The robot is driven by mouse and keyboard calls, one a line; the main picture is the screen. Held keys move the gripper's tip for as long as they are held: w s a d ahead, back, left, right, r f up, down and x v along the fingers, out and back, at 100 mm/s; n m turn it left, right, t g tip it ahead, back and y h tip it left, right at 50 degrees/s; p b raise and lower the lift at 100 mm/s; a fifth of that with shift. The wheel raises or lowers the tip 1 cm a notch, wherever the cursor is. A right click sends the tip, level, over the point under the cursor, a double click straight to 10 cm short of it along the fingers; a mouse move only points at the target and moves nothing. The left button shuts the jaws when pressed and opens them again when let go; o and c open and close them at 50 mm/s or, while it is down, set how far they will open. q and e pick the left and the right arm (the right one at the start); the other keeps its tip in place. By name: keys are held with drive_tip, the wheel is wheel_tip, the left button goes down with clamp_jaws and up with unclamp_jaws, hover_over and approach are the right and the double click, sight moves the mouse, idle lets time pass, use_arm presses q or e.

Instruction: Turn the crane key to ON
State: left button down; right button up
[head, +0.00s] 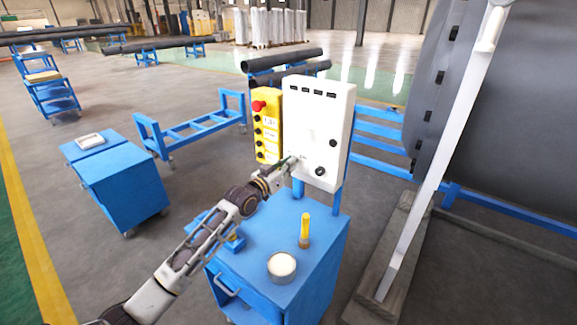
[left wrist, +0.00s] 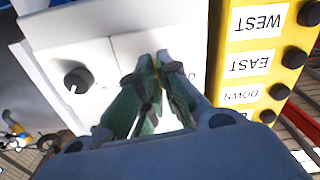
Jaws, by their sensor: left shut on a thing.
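The white control cabinet (head: 313,120) stands upright on the blue cart, and its front also shows in the left wrist view (left wrist: 60,50). My left gripper (head: 292,161) reaches the lower left of the cabinet front. In the left wrist view its fingertips (left wrist: 156,62) come together at the white panel, shut on the small crane key, which the fingers almost wholly hide. I cannot read the key's position or any ON mark. A black rotary knob (head: 320,171) sits right of the gripper and also shows in the left wrist view (left wrist: 78,80). My right gripper is not in view.
A yellow pendant (head: 267,128) with a red button and WEST, EAST and DOWN labels hangs close beside the cabinet. The blue cart (head: 262,250) below bears a round tin (head: 281,267) and a yellow-handled tool (head: 305,230). A large grey shell (head: 500,110) stands at right.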

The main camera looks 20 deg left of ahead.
use_arm(q)
drive_tip(key=m+p, duration=0.2)
drive_tip(key=m, duration=0.8)
drive_tip(key=shift+m, duration=0.3)
drive_tip(key=c, duration=1.6)
unclamp_jaws()
drive_tip(key=shift+c, duration=0.2)
drive_tip(key=shift+s, duration=0.15)
drive_tip(key=v, duration=1.1)
drive_tip(key=shift+s+a, duration=0.15)
drive_tip(key=shift+s, duration=0.15)
